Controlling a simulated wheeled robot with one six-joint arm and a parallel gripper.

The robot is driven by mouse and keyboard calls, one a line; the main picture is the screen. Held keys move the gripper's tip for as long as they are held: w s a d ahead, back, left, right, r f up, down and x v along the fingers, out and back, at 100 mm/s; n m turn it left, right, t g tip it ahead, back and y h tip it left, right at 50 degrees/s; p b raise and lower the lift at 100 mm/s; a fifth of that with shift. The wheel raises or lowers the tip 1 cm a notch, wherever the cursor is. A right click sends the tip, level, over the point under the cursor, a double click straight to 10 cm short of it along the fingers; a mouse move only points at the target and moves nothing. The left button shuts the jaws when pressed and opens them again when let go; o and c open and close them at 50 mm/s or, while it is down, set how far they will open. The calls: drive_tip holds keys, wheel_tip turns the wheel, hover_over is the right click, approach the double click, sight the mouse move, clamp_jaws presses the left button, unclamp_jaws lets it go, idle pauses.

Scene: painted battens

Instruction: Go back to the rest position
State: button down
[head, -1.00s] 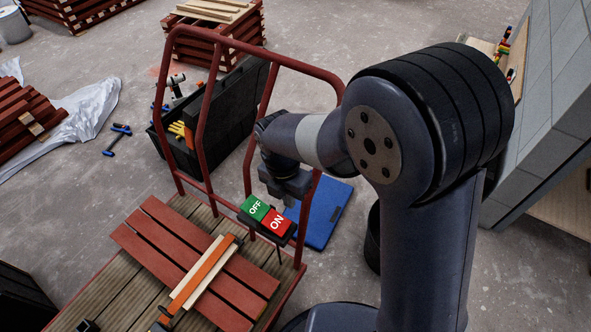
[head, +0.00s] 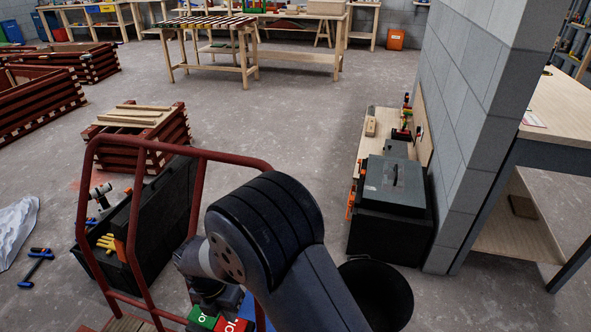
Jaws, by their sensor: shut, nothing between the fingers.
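My gripper (head: 209,296) is low in the head view, below my bent arm, and is partly hidden by the arm's wrist. It is shut and empty. My arm is reached out forward over the red-railed cart (head: 85,215).
A black open toolbox (head: 160,215) stands behind the cart rail. A black bin (head: 378,292) and a black case (head: 392,215) are right of my arm, beside a grey block wall (head: 470,110). Stacked red battens (head: 150,140) stand behind.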

drive_tip(key=shift+w+a+r+p, duration=0.1)
drive_tip(key=shift+a+r+p, duration=0.15)
drive_tip(key=shift+r, duration=0.75)
drive_tip(key=shift+w+a+r+p, duration=0.15)
drive_tip(key=shift+a+r, duration=0.1)
drive_tip(key=shift+r, duration=0.75)
drive_tip(key=shift+s, duration=0.1)
